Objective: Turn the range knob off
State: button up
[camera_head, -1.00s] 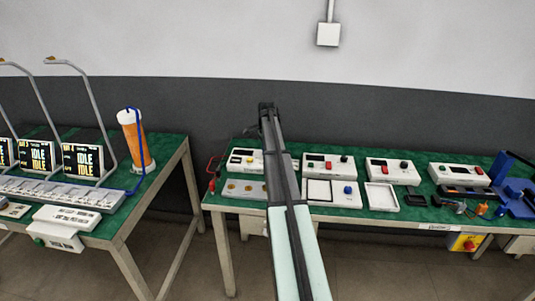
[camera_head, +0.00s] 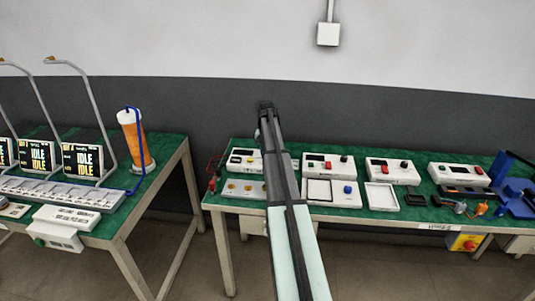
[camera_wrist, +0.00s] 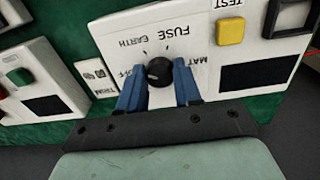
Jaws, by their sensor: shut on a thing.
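The range knob (camera_wrist: 159,72) is a black round knob on a white panel in the wrist view. Upside-down labels FUSE, EARTH, OFF and MAT stand around it; the OFF label (camera_wrist: 133,72) is to its left. A small pale mark shows on the knob, but I cannot tell its exact pointing. My gripper (camera_wrist: 160,88) has its blue fingers on either side of the knob and is shut on it. In the head view my arm hides the gripper and I cannot make out the knob.
A yellow TEST button (camera_wrist: 231,30) and a dark display (camera_wrist: 259,74) are right of the knob in the wrist view. A green button (camera_wrist: 20,77) is on a neighbouring unit at left. In the head view, white units line the right green-topped table (camera_head: 329,212).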

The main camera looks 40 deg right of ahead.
jog(key=n, duration=0.5)
jog(key=shift+n, duration=0.3)
dwell(0.4)
jog(key=o, duration=1)
jog(key=shift+o, duration=0.2)
notch_tip(320, 180, up, 14)
jog(key=shift+a, duration=0.15)
jog(key=shift+f, duration=0.1)
